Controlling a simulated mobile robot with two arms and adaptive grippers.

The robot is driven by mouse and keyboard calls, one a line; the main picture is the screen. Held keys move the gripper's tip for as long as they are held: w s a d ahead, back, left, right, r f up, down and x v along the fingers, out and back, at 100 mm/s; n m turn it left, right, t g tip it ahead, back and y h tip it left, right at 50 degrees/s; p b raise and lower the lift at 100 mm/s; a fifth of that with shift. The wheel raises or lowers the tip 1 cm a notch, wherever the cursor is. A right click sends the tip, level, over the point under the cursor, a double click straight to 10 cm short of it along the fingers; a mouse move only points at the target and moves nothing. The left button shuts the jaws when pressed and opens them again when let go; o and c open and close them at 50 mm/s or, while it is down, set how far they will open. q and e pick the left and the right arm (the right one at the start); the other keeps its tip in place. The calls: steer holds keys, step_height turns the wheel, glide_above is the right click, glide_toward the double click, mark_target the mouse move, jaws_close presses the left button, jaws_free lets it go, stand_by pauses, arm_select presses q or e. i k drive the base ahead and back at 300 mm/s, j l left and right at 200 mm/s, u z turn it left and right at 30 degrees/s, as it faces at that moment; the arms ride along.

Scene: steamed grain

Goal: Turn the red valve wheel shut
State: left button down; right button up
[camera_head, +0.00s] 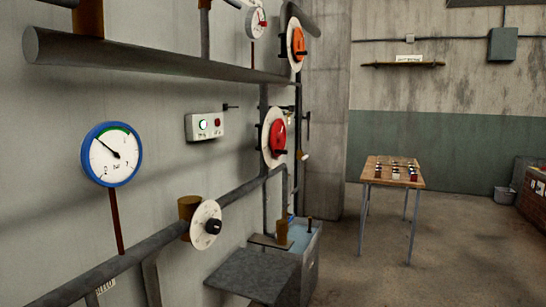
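The red valve wheel (278,136) is on the left wall's pipework, in the middle of the head view. It is a red disc with a black handle, set in front of a round whitish plate. I cannot tell from its handle how far it is turned. An orange wheel (298,42) with a black handle and a similar plate is above it. Neither of my grippers shows in the head view.
A blue-rimmed gauge (112,154), a switch box (205,126) and a white dial with a black knob (206,224) are on the left. A wooden table (376,178) bears several small items. The floor between is clear.

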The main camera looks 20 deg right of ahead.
mark_target(278, 132)
steer(key=i+l, duration=0.2)
steer(key=l, duration=0.2)
steer(key=i+l, duration=0.2)
steer(key=l, duration=0.2)
steer(key=i+l, duration=0.2)
steer(key=l, duration=0.15)
steer(key=i+l, duration=0.2)
steer(key=l, duration=0.2)
steer(key=i+l, duration=0.2)
steer(key=l, duration=0.2)
steer(key=i+l, duration=0.2)
steer(key=l, duration=0.2)
